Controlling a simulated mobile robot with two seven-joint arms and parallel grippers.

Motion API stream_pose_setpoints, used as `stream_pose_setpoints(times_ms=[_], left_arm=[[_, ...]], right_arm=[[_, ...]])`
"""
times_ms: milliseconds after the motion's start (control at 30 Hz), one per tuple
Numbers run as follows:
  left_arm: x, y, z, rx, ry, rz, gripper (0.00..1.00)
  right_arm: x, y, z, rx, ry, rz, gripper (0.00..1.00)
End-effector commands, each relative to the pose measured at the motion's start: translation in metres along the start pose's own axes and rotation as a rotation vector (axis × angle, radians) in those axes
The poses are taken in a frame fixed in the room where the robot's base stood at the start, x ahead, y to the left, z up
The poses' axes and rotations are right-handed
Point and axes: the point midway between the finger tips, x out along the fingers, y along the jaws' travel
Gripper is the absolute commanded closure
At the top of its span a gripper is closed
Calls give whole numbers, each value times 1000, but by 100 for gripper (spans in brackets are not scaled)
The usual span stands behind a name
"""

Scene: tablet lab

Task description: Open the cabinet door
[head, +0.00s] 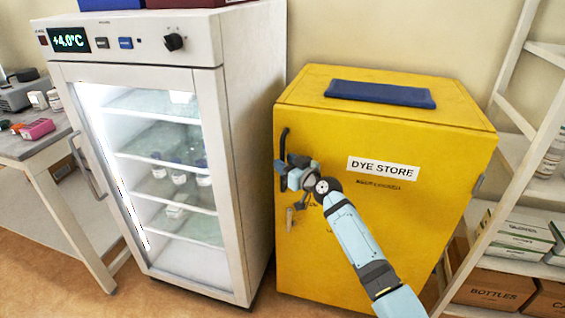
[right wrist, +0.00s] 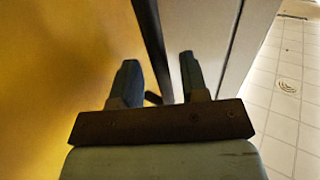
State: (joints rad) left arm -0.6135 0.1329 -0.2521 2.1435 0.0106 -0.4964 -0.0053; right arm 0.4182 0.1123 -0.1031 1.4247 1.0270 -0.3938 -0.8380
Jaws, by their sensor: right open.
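The yellow cabinet (head: 330,240) stands with its door closed and a DYE STORE label (head: 382,168) on the front. Its black vertical door handle (head: 284,142) is at the upper left of the door, with its lower part hidden by my right gripper. A small latch or key fitting (head: 290,219) sits lower on the door. My right gripper (head: 284,172) is open at the handle's lower end. In the right wrist view, a dark bar (right wrist: 149,40), apparently the handle, runs between the two spread fingers (right wrist: 158,80); contact cannot be told. My left gripper is out of view.
A white glass-door fridge (head: 245,150) stands close at the cabinet's left, with a narrow gap between. A blue folder-like item (head: 380,94) lies on the cabinet top. A white shelf rack (head: 500,150) with boxes stands at the right. A bench (head: 40,150) is at far left.

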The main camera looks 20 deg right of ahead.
Motion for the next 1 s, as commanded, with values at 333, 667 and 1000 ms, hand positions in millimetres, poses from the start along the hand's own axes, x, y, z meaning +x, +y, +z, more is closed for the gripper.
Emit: stream_pose_setpoints(times_ms=[333, 667, 1000], left_arm=[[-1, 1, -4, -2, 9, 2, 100], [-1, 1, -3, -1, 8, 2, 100], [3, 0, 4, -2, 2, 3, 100]], right_arm=[[17, 0, 0, 0, -1, 0, 59], [17, 0, 0, 0, -1, 0, 100], [17, -3, 2, -1, -1, -12, 100]])
